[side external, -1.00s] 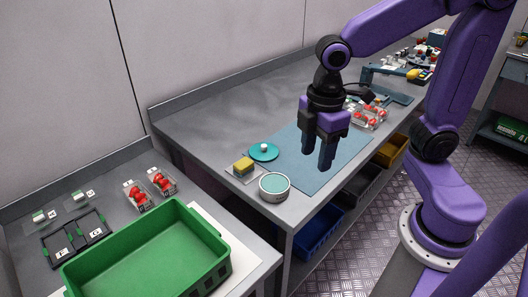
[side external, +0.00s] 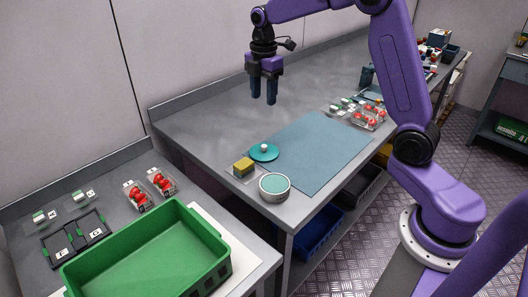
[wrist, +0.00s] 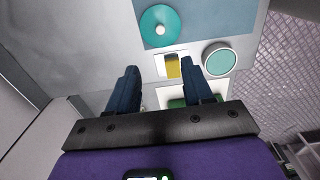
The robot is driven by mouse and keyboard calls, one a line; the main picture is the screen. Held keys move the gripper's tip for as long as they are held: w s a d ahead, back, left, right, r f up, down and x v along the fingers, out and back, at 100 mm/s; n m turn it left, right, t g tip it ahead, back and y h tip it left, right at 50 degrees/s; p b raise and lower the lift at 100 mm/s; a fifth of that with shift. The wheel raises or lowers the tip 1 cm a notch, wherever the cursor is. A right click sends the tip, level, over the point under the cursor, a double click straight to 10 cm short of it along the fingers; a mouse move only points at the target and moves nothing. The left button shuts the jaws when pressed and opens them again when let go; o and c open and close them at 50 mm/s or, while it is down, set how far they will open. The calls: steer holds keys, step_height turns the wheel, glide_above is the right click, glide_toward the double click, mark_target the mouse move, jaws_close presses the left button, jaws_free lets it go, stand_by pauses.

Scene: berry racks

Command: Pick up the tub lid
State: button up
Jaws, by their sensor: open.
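The tub lid (side external: 264,153) is a flat teal disc with a small white knob at its middle. It lies on the bench at the left edge of the blue mat. It also shows in the wrist view (wrist: 160,26), top centre, beyond my fingers. The round tub (side external: 274,187), pale-walled with teal inside its rim, stands apart from the lid at the bench's front corner; it also shows in the wrist view (wrist: 219,59). My gripper (side external: 264,100) is open and empty, fingers pointing down, well above the bench and behind the lid. Nothing is between the fingers.
A yellow and grey sponge (side external: 243,167) on a pale pad sits between lid and tub. The blue mat (side external: 318,150) is bare. Clear punnets of red berries (side external: 369,117) stand at the mat's far right. A green crate (side external: 150,255) is on the lower left table.

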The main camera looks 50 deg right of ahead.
mark_target(264, 146)
step_height(264, 146, down, 17)
steer(key=shift+f, duration=0.1)
jaws_close()
stand_by(0.7)
